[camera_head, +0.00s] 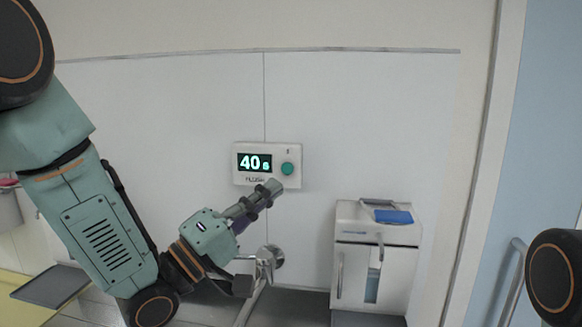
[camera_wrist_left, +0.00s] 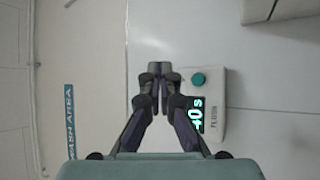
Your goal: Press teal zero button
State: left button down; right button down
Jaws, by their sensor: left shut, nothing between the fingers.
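The teal round button (camera_head: 287,169) is on the right part of a white wall box (camera_head: 293,184) with a dark display (camera_head: 254,162) reading "40 s". In the left wrist view the button (camera_wrist_left: 198,80) and the box (camera_wrist_left: 216,127) appear turned sideways, to the right of my fingers. My left gripper (camera_head: 272,188) is shut and empty, its tips just below and left of the button in the head view. The closed fingertips (camera_wrist_left: 157,70) also show in the left wrist view, apart from the button. The gripper covers part of the box's lower edge. My right gripper is out of view.
A metal tap (camera_head: 265,262) stands below the box. A white dispenser unit (camera_head: 347,222) with a blue item on top (camera_head: 393,216) is to the right. A grey tray (camera_head: 50,286) lies at the lower left. The wall panel around the box is clear.

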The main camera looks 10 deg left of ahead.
aim_at(287, 169)
pick_arm(q)
jog(key=w, duration=0.9)
jog(key=shift+w+d+f+b, duration=0.1)
jog(key=shift+w+f+b, duration=0.2)
jog(key=shift+f+b, duration=0.1)
jog(key=shift+w, duration=0.15)
jog(key=shift+s+r, duration=0.2)
jog(key=shift+r, duration=0.1)
jog(key=shift+w, duration=0.1)
dwell(0.9)
jog(key=shift+w+f, duration=0.15)
jog(key=shift+w, duration=0.2)
